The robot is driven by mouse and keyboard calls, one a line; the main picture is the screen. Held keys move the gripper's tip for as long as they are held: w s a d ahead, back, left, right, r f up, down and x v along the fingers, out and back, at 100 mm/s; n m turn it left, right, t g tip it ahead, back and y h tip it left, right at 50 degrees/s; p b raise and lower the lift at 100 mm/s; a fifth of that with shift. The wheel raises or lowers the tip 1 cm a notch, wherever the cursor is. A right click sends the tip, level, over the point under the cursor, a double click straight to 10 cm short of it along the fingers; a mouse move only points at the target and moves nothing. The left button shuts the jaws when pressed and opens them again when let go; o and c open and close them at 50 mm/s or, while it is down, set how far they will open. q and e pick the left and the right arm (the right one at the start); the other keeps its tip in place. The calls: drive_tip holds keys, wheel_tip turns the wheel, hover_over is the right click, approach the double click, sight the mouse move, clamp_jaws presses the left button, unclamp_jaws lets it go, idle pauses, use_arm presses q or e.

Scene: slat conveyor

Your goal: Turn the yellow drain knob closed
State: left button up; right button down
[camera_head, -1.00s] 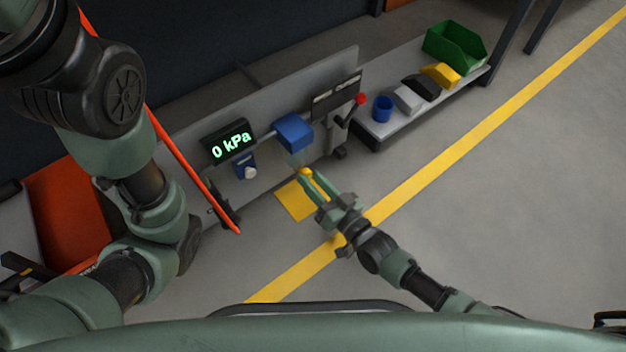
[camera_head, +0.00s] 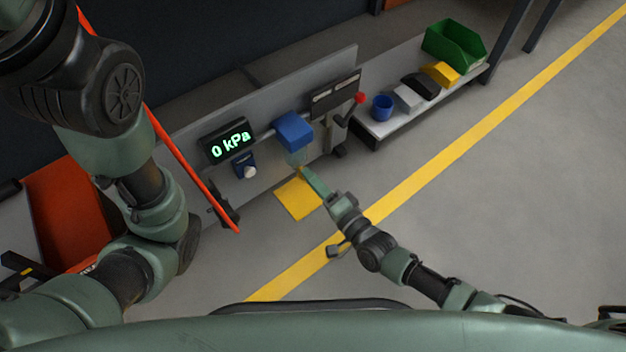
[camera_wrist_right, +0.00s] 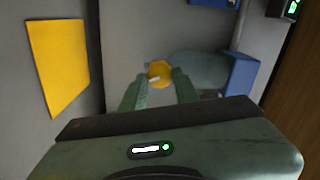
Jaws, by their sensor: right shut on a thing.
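The yellow drain knob (camera_wrist_right: 160,73) shows in the right wrist view, below a clear bowl (camera_wrist_right: 203,68) under a blue housing (camera_wrist_right: 240,74). My right gripper (camera_wrist_right: 160,84) is shut on the knob, with one green finger at each side of it. In the head view the right gripper (camera_head: 304,172) reaches up to the underside of the bowl below the blue housing (camera_head: 293,131). Its fingers overlap there, and the knob is mostly hidden. My left arm stands at the left of the head view, and its gripper does not show.
A gauge display (camera_head: 228,146) reads 0 kPa on the grey panel, above a small knob (camera_head: 248,172). A red-tipped lever (camera_head: 359,98) is to the right. A shelf (camera_head: 377,125) holds a blue cup and bins. A yellow square (camera_head: 297,199) lies below. The right floor is clear.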

drive_tip(key=m+b, duration=0.1)
drive_tip(key=m, duration=0.4)
drive_tip(key=shift+f+m, duration=0.15)
drive_tip(key=shift+m, duration=0.15)
idle(0.4)
drive_tip(key=c, duration=1.1)
unclamp_jaws()
drive_tip(key=shift+o, duration=0.2)
drive_tip(key=p+v, duration=0.3)
drive_tip(key=v, duration=0.5)
